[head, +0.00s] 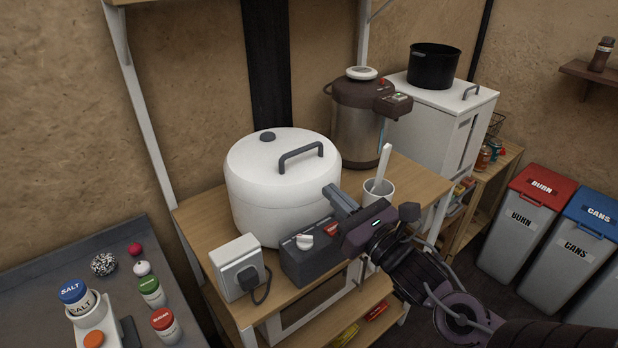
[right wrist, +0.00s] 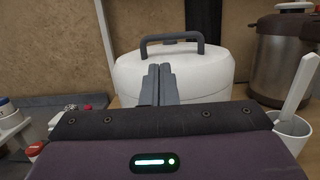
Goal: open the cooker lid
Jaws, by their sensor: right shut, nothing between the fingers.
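The white round cooker (head: 270,205) stands on a wooden shelf unit, and its domed white lid (head: 250,155) is down on it. A dark grey handle (head: 301,156) arches over the lid, and a dark round cap sits at the lid's back. A dark control box (head: 308,262) with a white knob and a red button is at the cooker's front. My right gripper (head: 335,194) is shut and empty at the cooker's right front side, below the handle. In the right wrist view, its closed fingers (right wrist: 158,72) point at the cooker (right wrist: 205,72), with the handle (right wrist: 172,40) beyond. My left gripper is not in view.
A white cup (head: 378,192) with a utensil stands close right of my right gripper. A brown and steel dispenser (head: 357,125) is behind it. A plugged socket box (head: 237,266) sits at the wooden top's (head: 196,222) front left. Salt and spice jars (head: 150,290) stand on the grey counter.

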